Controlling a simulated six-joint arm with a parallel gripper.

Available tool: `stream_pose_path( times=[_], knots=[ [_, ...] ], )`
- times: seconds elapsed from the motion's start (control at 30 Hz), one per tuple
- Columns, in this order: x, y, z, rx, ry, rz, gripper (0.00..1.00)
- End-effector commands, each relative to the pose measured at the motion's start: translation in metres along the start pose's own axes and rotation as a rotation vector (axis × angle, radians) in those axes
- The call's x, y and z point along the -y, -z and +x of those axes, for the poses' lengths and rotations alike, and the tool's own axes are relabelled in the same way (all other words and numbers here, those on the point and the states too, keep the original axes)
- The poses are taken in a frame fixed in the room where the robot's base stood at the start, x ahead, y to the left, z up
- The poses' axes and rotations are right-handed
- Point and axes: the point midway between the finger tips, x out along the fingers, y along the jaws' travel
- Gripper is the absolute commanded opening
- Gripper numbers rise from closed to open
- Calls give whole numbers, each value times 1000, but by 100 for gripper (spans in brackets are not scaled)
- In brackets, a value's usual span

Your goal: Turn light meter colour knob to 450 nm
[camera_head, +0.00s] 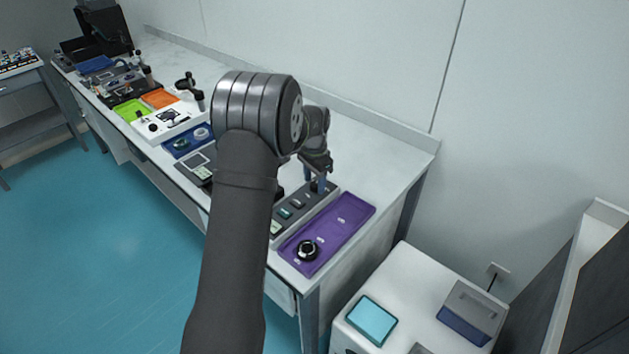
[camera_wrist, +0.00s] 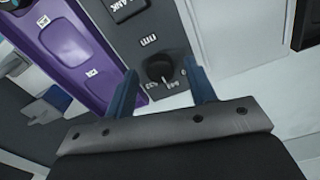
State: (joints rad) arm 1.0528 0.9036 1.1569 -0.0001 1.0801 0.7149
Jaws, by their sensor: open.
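The light meter (camera_head: 299,211) is a long grey panel on the bench, left of a purple tray. Its black round colour knob (camera_wrist: 159,69) sits at the panel's far end, with small white labels around it, too small to read for certain. My gripper (camera_head: 314,183) is over that far end. In the wrist view, my gripper (camera_wrist: 162,88) is open, with one blue finger on each side of the knob. A gap shows between each finger and the knob, so it is not gripped. A dark button marked "BLANK" (camera_wrist: 127,8) is on the panel.
The purple tray (camera_head: 349,218) lies right of the meter and holds a black round item (camera_head: 307,250). Other instruments and a blue tray (camera_head: 174,143) line the bench to the left. The bench top behind my gripper is clear.

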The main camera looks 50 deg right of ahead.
Motion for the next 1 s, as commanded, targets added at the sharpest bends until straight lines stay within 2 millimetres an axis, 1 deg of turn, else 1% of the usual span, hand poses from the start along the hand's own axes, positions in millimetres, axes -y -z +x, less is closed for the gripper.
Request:
stream_pose_path(
  times=[0.1,0.33,0.47,0.5,0.57,0.83,1.0],
  knots=[
    [0,0,4,0,0,0,50],
    [0,0,4,0,0,0,50],
    [0,0,4,0,0,0,25],
    [0,0,4,0,0,0,17],
    [0,0,4,0,0,0,6],
    [0,0,4,0,0,-20,6],
    [0,0,4,1,0,-88,6]
  ],
)
